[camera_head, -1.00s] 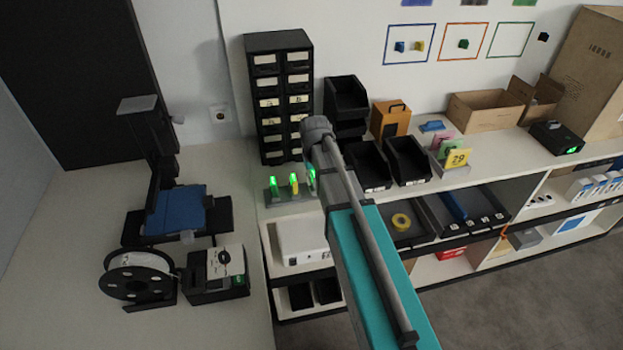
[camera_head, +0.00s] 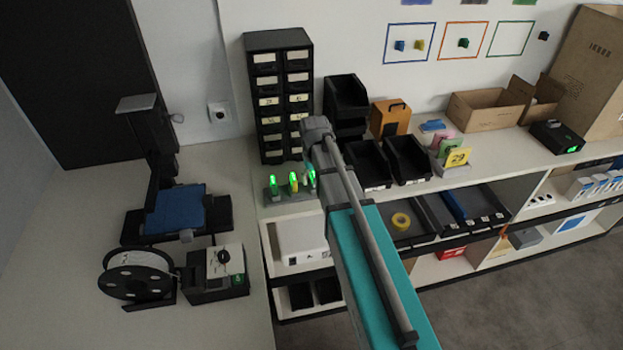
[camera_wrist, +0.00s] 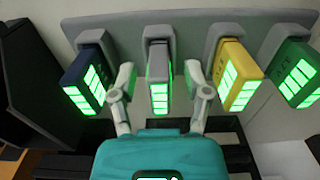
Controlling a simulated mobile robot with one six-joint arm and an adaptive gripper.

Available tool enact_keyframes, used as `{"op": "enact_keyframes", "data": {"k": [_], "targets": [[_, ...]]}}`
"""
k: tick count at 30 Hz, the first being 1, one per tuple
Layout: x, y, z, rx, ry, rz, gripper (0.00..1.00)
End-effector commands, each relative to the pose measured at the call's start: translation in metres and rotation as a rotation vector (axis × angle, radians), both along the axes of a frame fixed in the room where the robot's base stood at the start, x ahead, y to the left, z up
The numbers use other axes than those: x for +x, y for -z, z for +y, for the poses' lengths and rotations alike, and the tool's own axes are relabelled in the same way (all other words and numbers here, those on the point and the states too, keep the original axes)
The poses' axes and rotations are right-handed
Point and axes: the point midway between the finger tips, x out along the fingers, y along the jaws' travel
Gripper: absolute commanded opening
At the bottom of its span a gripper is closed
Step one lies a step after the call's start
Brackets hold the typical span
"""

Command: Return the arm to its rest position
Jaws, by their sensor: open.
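In the wrist view my gripper (camera_wrist: 160,82) is open, one finger on each side of a grey battery pack (camera_wrist: 158,70). I cannot tell whether the fingers touch it. The pack sits in a grey charging rack (camera_wrist: 135,22) with lit green bars. A dark blue pack (camera_wrist: 84,75) is to its left; a yellow pack (camera_wrist: 236,75) and a green pack (camera_wrist: 295,75) are to its right. In the head view my teal and grey arm reaches out to the rack (camera_head: 288,196) and hides part of it; the gripper itself is hidden there.
A black drawer cabinet (camera_head: 281,95) stands behind the rack. Black bins (camera_head: 368,165) and an orange box (camera_head: 389,118) stand right of the arm. A printer-like machine (camera_head: 160,170) and a filament spool (camera_head: 138,275) stand on the left worktop. Bare worktop lies at the lower left.

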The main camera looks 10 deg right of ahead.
Motion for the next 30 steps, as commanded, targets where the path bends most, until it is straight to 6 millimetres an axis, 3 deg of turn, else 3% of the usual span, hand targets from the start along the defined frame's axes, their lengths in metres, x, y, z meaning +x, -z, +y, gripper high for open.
{"op": "enact_keyframes", "data": {"k": [9, 14, 17, 24, 30], "targets": [[-0.001, 0.0, 0.0, 0.0, 0.0, 0.0, 0.62], [-0.017, 0.0, 0.001, 0.0, 0.0, 0.0, 0.62], [-0.04, 0.0, 0.002, 0.0, 0.0, 0.0, 0.62], [-0.115, 0.0, 0.005, -0.001, 0.0, 0.0, 0.62], [-0.154, 0.0, 0.007, -0.002, 0.0, 0.0, 0.62]]}}
